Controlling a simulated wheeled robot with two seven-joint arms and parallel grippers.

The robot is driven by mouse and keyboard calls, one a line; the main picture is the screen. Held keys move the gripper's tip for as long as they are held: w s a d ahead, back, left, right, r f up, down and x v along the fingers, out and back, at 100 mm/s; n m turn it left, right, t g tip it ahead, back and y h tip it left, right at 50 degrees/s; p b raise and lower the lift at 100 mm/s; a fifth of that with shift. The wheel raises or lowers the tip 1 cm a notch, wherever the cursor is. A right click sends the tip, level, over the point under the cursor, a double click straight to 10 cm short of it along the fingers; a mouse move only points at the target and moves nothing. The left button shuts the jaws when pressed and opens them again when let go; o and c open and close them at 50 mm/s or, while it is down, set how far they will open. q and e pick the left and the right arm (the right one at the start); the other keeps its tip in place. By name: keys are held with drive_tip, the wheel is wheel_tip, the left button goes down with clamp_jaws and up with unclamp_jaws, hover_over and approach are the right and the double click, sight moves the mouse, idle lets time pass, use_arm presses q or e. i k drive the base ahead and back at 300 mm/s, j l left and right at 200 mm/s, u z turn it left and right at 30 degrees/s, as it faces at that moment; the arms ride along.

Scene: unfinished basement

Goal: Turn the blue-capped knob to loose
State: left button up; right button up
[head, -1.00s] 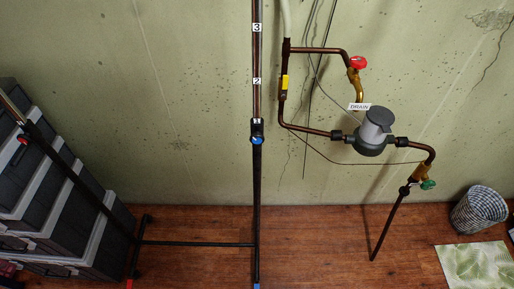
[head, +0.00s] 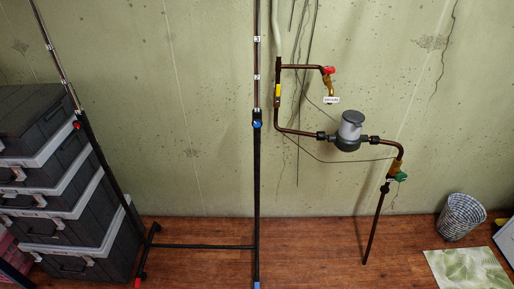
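The blue-capped knob (head: 257,123) is on a black clamp on the upright pole (head: 257,180) near the middle of the head view. The clamp sits where the thick black lower tube meets the thinner upper tube. White number labels, with 2 and 3 readable, mark the upper tube. Whether the knob is tight or loose cannot be told. Neither of my grippers is in view.
A second pole (head: 98,150) with a red knob (head: 76,125) stands left, joined by a low floor bar (head: 205,246). Stacked grey bins (head: 75,235) stand at far left. Wall piping with a meter (head: 349,131), a basket (head: 460,217) and a leafy mat (head: 466,268) are at right.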

sight(257, 123)
drive_tip(key=k, duration=0.2)
drive_tip(key=u, duration=1.8)
drive_tip(key=k+l, duration=0.1)
drive_tip(key=l, duration=0.5)
drive_tip(key=k+l, duration=0.1)
drive_tip(key=l, duration=0.5)
drive_tip(key=k+l, duration=0.1)
drive_tip(key=l, duration=0.5)
drive_tip(key=k+l, duration=0.1)
drive_tip(key=l, duration=0.45)
drive_tip(key=k+l, duration=0.1)
drive_tip(key=l, duration=0.5)
drive_tip(key=k+l, duration=0.1)
drive_tip(key=l, duration=0.5)
drive_tip(key=k+l, duration=0.1)
drive_tip(key=l, duration=0.5)
